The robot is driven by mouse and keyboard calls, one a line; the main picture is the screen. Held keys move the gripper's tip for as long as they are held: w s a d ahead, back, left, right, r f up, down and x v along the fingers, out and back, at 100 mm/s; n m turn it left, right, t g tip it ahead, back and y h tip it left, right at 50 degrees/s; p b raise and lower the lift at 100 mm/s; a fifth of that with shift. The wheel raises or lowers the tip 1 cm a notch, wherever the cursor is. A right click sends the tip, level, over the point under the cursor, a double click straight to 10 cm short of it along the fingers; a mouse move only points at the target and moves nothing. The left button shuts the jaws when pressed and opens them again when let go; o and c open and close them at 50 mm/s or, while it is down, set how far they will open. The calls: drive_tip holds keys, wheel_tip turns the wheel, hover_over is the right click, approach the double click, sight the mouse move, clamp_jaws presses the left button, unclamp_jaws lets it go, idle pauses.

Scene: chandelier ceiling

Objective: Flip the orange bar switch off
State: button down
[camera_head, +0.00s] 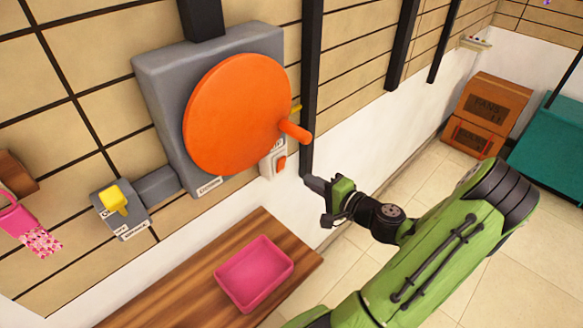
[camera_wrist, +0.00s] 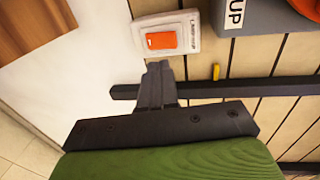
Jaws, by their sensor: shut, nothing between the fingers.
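The orange bar switch (camera_head: 281,163) sits on a white wall plate (camera_head: 268,172), partly hidden behind the large orange disc's handle side. In the wrist view the orange switch (camera_wrist: 161,40) shows clearly on its white labelled plate (camera_wrist: 190,28), upper centre. My gripper (camera_head: 314,183) is to the right of the switch in the head view, apart from it. In the wrist view my gripper's fingertips (camera_wrist: 158,66) are together, just below the plate in the picture. Nothing is between the fingers. I cannot tell how far the tips are from the wall.
A large orange disc (camera_head: 235,115) with a protruding orange handle (camera_head: 296,131) is mounted on a grey box (camera_head: 160,85) above the switch. A dark vertical post (camera_head: 311,80) stands close by. A wooden table (camera_head: 190,290) with a pink tray (camera_head: 225,285) is below. A yellow switch (camera_head: 114,198) is at left.

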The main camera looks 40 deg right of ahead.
sight(282, 162)
drive_tip(key=w, duration=0.7)
drive_tip(key=shift+w+a, duration=0.15)
drive_tip(key=shift+w, duration=0.25)
drive_tip(key=shift+r+p, duration=0.1)
drive_tip(key=shift+p, duration=0.2)
